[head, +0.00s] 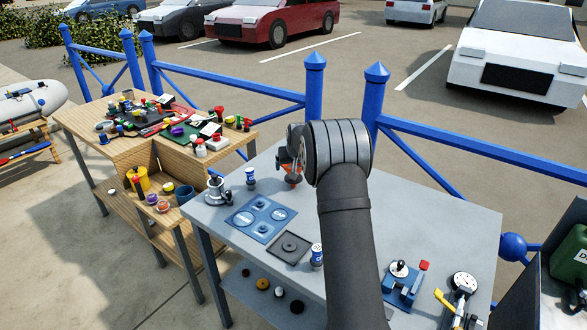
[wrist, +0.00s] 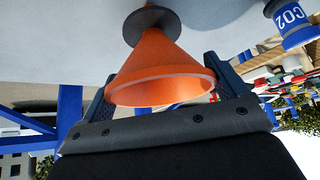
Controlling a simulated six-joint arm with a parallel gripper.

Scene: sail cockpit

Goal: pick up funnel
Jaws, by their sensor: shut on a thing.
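The orange funnel (wrist: 160,72) is between the two fingers of my gripper (wrist: 168,88) in the wrist view. The gripper is shut on it, with one finger on each side of the cone. The wide mouth faces the gripper and a dark grey disc (wrist: 150,22) sits at its narrow end. In the head view a small orange part of the funnel (head: 292,178) shows beside my wrist, over the grey table (head: 440,217). My arm hides most of it there. I cannot tell whether it touches the table.
On the grey table are a blue panel (head: 261,220), a dark square plate (head: 289,248), a winch (head: 216,191), two small cans and a blue vise-like device (head: 403,284). A cluttered wooden bench (head: 130,150) stands left. Blue railings (head: 460,147) run behind. The table's right middle is clear.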

